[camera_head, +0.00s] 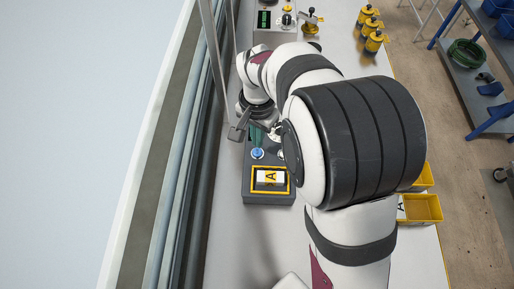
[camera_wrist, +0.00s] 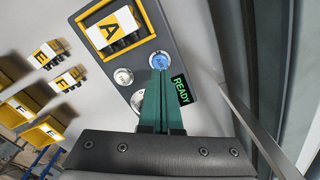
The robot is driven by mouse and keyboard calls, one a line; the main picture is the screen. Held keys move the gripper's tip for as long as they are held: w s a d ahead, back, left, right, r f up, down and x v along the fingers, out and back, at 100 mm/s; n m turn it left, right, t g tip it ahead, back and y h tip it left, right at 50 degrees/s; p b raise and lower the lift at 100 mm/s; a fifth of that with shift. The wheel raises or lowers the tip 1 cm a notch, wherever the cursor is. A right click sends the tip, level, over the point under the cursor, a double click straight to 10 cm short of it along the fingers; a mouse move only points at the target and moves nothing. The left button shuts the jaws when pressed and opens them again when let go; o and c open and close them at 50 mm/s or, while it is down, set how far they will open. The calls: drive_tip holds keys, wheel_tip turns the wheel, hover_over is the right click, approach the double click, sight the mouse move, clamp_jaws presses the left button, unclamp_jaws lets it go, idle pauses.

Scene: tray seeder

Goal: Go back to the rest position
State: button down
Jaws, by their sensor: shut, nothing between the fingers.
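My gripper (camera_wrist: 158,88) is shut and empty, its two green fingers together. In the wrist view the fingertips lie just below a blue round button (camera_wrist: 161,60) on a grey control panel (camera_wrist: 188,62); I cannot tell whether they touch it. A green READY display (camera_wrist: 181,90) is right of the fingers. In the head view, my gripper (camera_head: 257,134) is over the panel (camera_head: 258,197), behind the blue button (camera_head: 257,153), partly hidden by my arm.
Yellow bins (camera_head: 424,208) stand right of my arm. Another device with a green display (camera_head: 264,19) and several yellow canisters (camera_head: 374,42) stand farther back. Rails (camera_head: 172,175) run along the table's left side. A shelf (camera_head: 470,75) is at the far right.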

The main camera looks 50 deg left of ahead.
wheel_tip(320, 180, up, 4)
idle(0.4)
drive_tip(key=w+d+r+m, duration=0.2)
drive_tip(key=d+r, duration=0.2)
drive_tip(key=d, duration=0.5)
drive_tip(key=w+d+r+m, duration=0.2)
drive_tip(key=d+r, duration=0.1)
drive_tip(key=d, duration=0.6)
drive_tip(key=s+d+m+y, duration=0.1)
drive_tip(key=s+d+m, duration=0.3)
drive_tip(key=s+d, duration=0.8)
drive_tip(key=d, duration=0.3)
drive_tip(key=shift+d+m+y, duration=0.3)
drive_tip(key=shift+y, duration=0.1)
